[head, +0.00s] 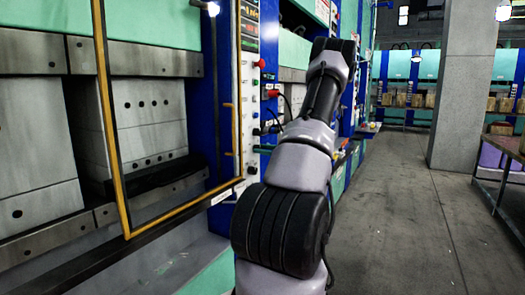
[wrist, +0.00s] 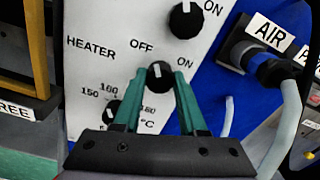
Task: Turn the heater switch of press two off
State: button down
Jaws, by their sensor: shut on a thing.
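The heater switch (wrist: 160,82) is a round black knob with a white mark on a white panel (wrist: 90,22). HEATER is printed to its left, OFF at its upper left and ON at its upper right. The white mark points up and slightly left, nearer OFF. My gripper (wrist: 160,75) has its green fingers on either side of the knob, shut on it. In the head view my arm reaches to the press panel (head: 250,125) and hides the gripper and the switch. I cannot read a press number.
Another black knob (wrist: 186,20) sits just above, and a temperature dial (wrist: 113,110) lies lower left, close to the left finger. An AIR connector with a pale hose (wrist: 288,105) is at right. A yellow-framed guard (head: 117,150) stands left; the aisle floor (head: 410,220) is clear.

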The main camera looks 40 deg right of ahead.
jog(key=shift+c, duration=2.3)
grip_release()
jog(key=v, duration=1)
jog(key=shift+s+d, duration=0.2)
jog(key=shift+s, duration=0.15)
jog(key=shift+f, duration=0.1)
